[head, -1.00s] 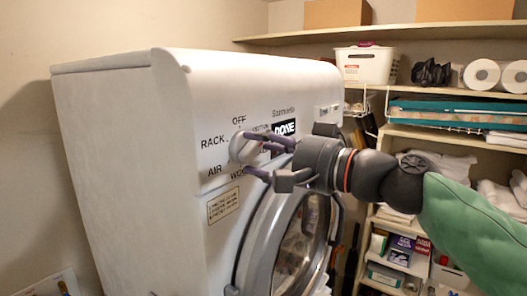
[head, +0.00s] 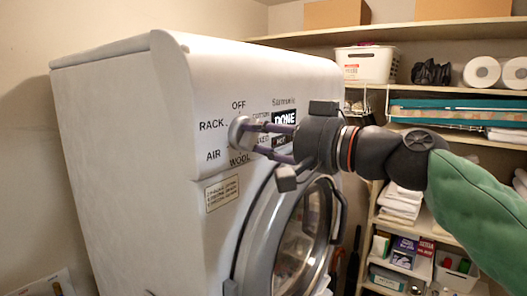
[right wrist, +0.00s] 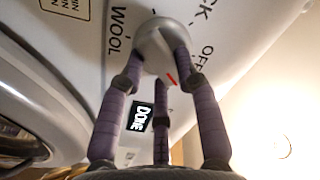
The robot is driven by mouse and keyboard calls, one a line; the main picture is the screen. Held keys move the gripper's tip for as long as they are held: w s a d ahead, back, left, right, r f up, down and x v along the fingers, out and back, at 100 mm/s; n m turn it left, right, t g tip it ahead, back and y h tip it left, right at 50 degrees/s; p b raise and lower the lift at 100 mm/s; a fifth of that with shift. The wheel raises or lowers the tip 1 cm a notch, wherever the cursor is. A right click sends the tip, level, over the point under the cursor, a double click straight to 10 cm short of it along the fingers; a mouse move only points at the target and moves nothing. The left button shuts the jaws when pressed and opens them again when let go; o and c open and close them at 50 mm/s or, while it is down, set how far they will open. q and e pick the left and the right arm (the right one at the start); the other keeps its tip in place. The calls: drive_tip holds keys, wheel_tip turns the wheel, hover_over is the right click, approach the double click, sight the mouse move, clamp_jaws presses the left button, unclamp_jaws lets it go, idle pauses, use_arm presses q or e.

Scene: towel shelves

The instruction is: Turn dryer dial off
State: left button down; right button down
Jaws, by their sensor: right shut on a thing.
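The dryer (head: 120,150) is a white front-loader with a round dial (head: 238,131) on its upper front panel. Labels OFF, RACK, AIR and WOOL stand around the dial. My right gripper (head: 246,136) has its purple fingers shut on the dial. In the right wrist view the grey dial (right wrist: 160,42) sits between the fingertips, with a red mark on its lower edge. The mark's exact setting is hard to tell. The fingers hide part of the dial and some labels. My left gripper is not in view.
The dryer's round glass door (head: 302,240) is below the panel, with its grey rim and handle close under my right gripper. Wooden shelves (head: 400,32) stand at the right with a white basket (head: 366,66), paper rolls (head: 482,72) and folded towels (head: 400,200).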

drive_tip(key=shift+a+n+b, duration=0.1)
drive_tip(key=shift+n+b, duration=2.35)
drive_tip(key=shift+n, duration=1.35)
drive_tip(key=shift+r, duration=0.1)
drive_tip(key=c, duration=0.9)
unclamp_jaws()
drive_tip(key=shift+s+r, duration=0.1)
drive_tip(key=v, duration=1.2)
